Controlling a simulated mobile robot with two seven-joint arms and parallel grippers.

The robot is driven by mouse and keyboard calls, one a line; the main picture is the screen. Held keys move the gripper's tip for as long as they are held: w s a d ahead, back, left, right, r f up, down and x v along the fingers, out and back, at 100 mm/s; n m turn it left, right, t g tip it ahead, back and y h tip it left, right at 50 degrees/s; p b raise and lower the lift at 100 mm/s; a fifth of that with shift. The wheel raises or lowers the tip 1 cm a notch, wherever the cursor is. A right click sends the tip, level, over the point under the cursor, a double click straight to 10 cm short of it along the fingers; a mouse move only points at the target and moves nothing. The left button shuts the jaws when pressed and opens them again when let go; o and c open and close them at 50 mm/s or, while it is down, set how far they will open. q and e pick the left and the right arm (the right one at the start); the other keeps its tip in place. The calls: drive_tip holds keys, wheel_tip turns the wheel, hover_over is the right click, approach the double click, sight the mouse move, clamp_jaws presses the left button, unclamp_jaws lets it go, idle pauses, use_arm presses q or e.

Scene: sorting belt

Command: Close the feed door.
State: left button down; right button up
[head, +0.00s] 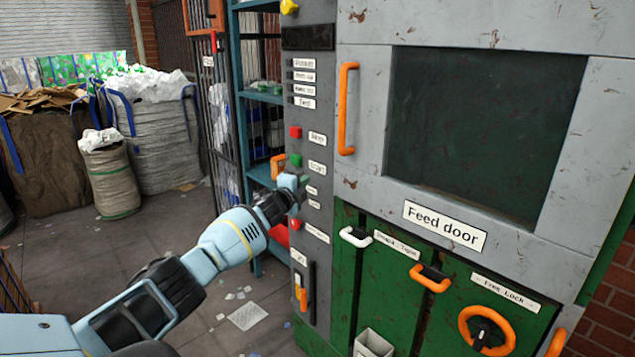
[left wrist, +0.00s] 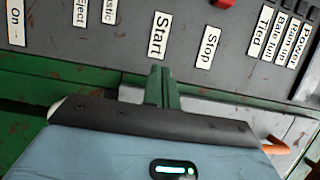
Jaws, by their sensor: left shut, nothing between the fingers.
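The feed door (head: 370,185) is a grey framed panel with a dark window on the front of the green machine, labelled "Feed door". It looks flush with the front, with no clear gap at its edges. Its orange upright handle (head: 347,108) is at its left side. My left gripper (head: 303,182) is shut and empty in front of the control panel (head: 312,200), left of the door. In the left wrist view its green fingers (left wrist: 162,86) point at the panel near the "Start" label (left wrist: 158,36). Whether they touch the panel is unclear. My right gripper is out of view.
A red button (head: 296,132) and a green button (head: 296,160) are on the panel. Lower green doors have a white handle (head: 355,237), an orange handle (head: 430,278) and an orange wheel (head: 487,330). A blue shelf rack (head: 262,97) and full sacks (head: 155,140) stand left; the floor between is mostly free.

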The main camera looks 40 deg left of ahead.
use_arm(q)
drive_tip(key=s+a, duration=0.1)
drive_tip(key=a, duration=0.2)
drive_tip(key=s+a, duration=0.1)
drive_tip(key=shift+s+a+f, duration=0.3)
drive_tip(key=shift+s, duration=0.05)
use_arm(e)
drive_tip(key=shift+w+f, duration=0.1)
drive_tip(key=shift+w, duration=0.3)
